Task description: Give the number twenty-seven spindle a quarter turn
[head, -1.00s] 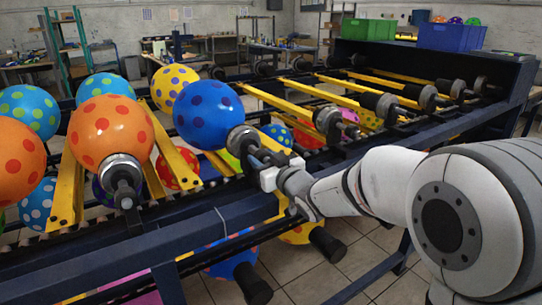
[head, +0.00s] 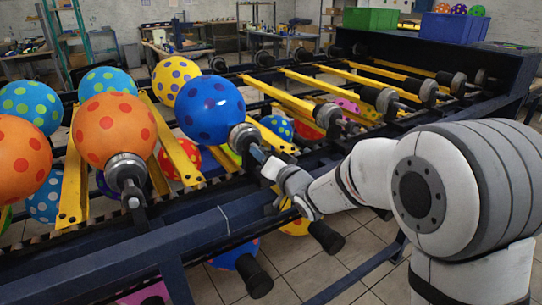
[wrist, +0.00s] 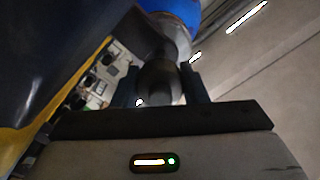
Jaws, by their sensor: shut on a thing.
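A blue balloon with dark blue dots (head: 210,110) sits on a grey metal spindle (head: 242,137) on the near side of the rack. My gripper (head: 259,154) is at the outer end of this spindle, shut on it. In the wrist view the dark spindle end (wrist: 160,82) lies between the two fingers of my gripper (wrist: 162,88), with a bit of the blue balloon (wrist: 178,10) beyond. I cannot read a number on any spindle.
An orange balloon with red dots (head: 114,129) on its own spindle (head: 127,172) stands to the left. Empty spindles (head: 330,117) line the rack to the right. The dark blue rail (head: 215,222) runs in front. More balloons hang below.

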